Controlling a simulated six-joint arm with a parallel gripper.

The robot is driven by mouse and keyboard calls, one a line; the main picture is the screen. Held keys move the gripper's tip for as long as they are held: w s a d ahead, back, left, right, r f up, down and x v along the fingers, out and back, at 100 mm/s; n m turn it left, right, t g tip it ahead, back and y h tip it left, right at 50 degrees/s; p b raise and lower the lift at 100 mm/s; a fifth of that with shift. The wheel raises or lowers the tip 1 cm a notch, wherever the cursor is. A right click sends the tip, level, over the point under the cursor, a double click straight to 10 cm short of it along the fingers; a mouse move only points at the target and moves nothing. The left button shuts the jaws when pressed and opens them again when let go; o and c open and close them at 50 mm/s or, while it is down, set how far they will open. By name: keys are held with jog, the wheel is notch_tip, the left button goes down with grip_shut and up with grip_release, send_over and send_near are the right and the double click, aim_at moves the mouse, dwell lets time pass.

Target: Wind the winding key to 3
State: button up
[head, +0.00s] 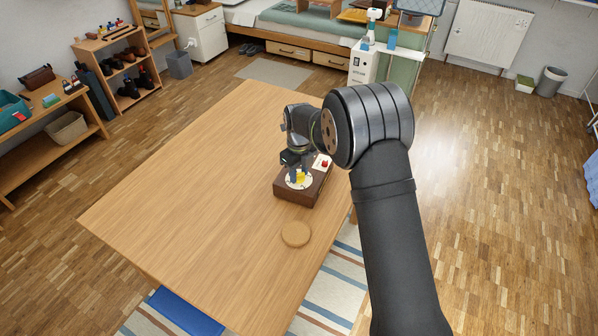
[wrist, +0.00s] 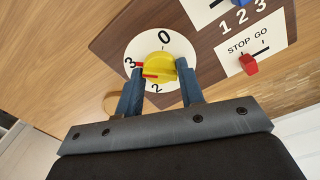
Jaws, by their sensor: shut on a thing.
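The yellow winding key (wrist: 160,65) sits on a round white dial (wrist: 147,48) with 0, 2 and 3 readable in the wrist view. A red stripe on the key points left, between 3 and 2 and close to the red mark beside the 3. My gripper (wrist: 159,78) is shut on the key, with one blue finger on each side of it. In the head view, the key (head: 300,177) shows small between the fingers of my gripper (head: 299,172). The dial is on top of a dark brown box (head: 285,197). Part of the dial is hidden by the fingers.
A red STOP GO switch (wrist: 249,65) is beside the dial, nearer STOP. A blue part (wrist: 220,2) shows by the 1 2 3 panel. A round cork-coloured disc (head: 295,234) lies on the table in front of the box. The table's left part is clear.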

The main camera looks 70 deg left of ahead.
aim_at(299, 174)
jog(key=o, duration=1)
notch_tip(299, 174, up, 18)
jog(key=shift+f, duration=0.25)
notch_tip(299, 174, down, 18)
jog(key=shift+r, duration=0.25)
dwell(0.4)
